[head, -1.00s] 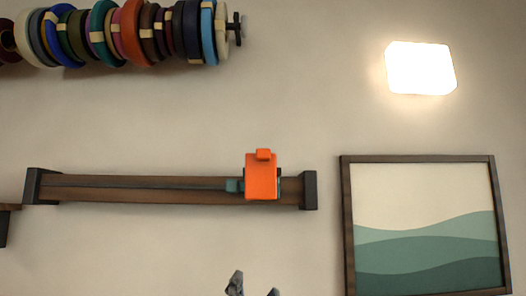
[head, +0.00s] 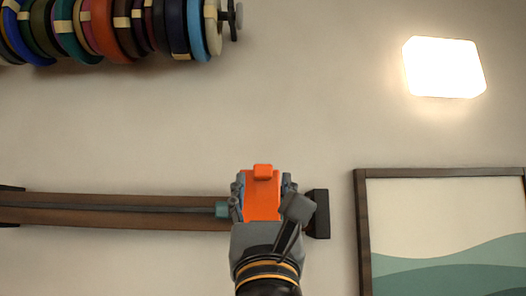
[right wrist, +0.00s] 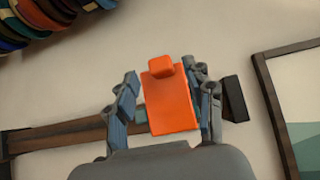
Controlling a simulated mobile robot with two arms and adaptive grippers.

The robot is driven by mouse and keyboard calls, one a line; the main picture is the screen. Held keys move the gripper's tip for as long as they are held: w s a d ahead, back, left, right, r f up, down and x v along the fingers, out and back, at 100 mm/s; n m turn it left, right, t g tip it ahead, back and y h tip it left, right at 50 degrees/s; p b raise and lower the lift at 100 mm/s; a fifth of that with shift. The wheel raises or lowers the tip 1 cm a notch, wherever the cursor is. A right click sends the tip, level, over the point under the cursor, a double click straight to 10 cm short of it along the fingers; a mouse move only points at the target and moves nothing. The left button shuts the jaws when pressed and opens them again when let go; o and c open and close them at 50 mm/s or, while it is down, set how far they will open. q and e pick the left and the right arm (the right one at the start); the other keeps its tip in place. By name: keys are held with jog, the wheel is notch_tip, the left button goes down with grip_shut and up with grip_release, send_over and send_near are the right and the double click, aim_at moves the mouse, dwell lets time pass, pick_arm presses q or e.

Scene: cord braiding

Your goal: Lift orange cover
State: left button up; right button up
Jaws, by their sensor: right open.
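The orange cover (head: 262,200) is a flat upright plate with a small tab at its top. It sits near the right end of a wooden rail (head: 120,212) on the wall. My right gripper (head: 264,188) is open, with its fingers on the left and right of the cover. In the right wrist view the cover (right wrist: 171,102) shows between the two fingers (right wrist: 165,92), with a small gap on the left; whether the right finger touches it I cannot tell. A teal piece (head: 222,209) shows just left of the gripper. My left gripper is not in view.
A rack of coloured cord rolls (head: 110,30) hangs at the upper left. A lit lamp (head: 444,68) is at the upper right. A framed picture (head: 362,235) hangs to the right of the rail's dark end block (head: 321,214). The wall above the cover is clear.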

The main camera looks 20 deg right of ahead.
aim_at(263, 172)
jog(key=p+x, duration=0.2)
jog(key=x, duration=0.3)
jog(key=shift+w+r, duration=0.1)
jog(key=shift+r, duration=0.1)
jog(key=shift+w+r, duration=0.1)
jog(key=shift+w, duration=0.15)
jog(key=shift+d, duration=0.1)
jog(key=shift+c, duration=0.6)
grip_shut()
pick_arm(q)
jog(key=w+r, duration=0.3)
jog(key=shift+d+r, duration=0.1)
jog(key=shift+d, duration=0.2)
